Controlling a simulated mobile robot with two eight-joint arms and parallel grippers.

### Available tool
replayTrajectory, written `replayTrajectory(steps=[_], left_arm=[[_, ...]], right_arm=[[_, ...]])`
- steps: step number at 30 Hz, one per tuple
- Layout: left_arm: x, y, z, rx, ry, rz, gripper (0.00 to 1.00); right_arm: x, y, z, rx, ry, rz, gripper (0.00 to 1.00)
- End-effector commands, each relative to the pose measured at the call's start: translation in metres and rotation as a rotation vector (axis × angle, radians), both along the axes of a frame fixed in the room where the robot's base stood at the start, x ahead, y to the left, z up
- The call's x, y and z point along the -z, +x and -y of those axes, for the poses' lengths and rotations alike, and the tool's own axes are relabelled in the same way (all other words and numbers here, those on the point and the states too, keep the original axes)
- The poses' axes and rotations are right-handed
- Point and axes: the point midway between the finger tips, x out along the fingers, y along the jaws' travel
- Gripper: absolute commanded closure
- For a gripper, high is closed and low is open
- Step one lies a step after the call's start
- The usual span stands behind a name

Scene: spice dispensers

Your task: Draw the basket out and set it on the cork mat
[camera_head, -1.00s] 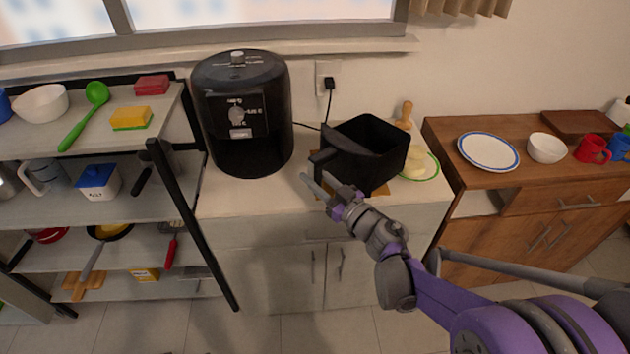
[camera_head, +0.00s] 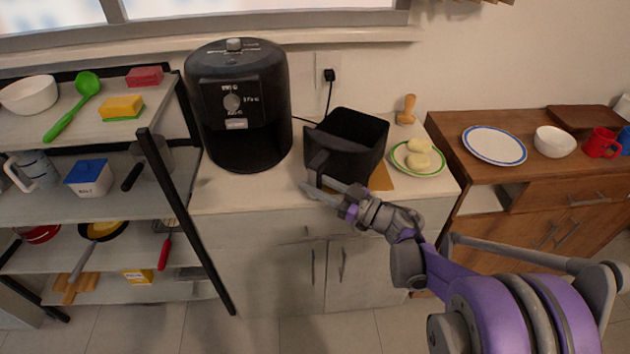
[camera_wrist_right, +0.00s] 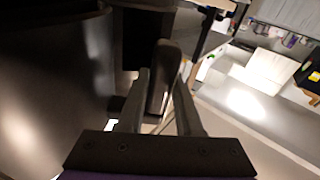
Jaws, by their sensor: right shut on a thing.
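The black basket (camera_head: 352,160) is out of the black air fryer (camera_head: 238,140) and stands upright to its right, in the head view. The cork mat (camera_head: 382,178) shows as a strip at the basket's right side; the rest is hidden. I cannot tell whether the basket touches it. My right gripper (camera_head: 324,188) is shut on the basket's handle at its front left. In the right wrist view the handle (camera_wrist_right: 161,82) sits between the fingers of the gripper (camera_wrist_right: 157,100). My left gripper is not in view.
A cord runs to the wall socket (camera_head: 329,76). A shelf rack (camera_head: 165,190) stands left; a wooden cabinet (camera_head: 470,174) stands right.

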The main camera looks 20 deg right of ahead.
Motion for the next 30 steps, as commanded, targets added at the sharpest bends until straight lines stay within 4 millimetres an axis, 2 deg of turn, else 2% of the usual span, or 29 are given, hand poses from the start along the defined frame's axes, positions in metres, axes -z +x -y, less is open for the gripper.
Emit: replayTrajectory(steps=[13, 14, 19, 20, 30], left_arm=[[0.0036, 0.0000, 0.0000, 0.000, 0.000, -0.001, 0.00], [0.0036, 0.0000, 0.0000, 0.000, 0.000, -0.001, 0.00], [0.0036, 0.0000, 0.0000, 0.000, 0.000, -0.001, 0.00], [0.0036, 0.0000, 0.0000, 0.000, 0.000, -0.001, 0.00], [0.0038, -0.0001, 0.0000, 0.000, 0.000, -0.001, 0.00]], right_arm=[[0.0040, -0.0001, 0.0000, 0.000, -0.001, 0.002, 1.00], [0.0040, -0.0001, 0.0000, 0.000, -0.001, 0.002, 0.64], [0.0041, 0.0000, 0.0000, 0.000, 0.000, 0.001, 0.34], [0.0041, 0.0000, 0.0000, 0.000, 0.000, 0.001, 0.31], [0.0052, -0.0028, 0.0028, 0.002, 0.001, -0.001, 0.31]])
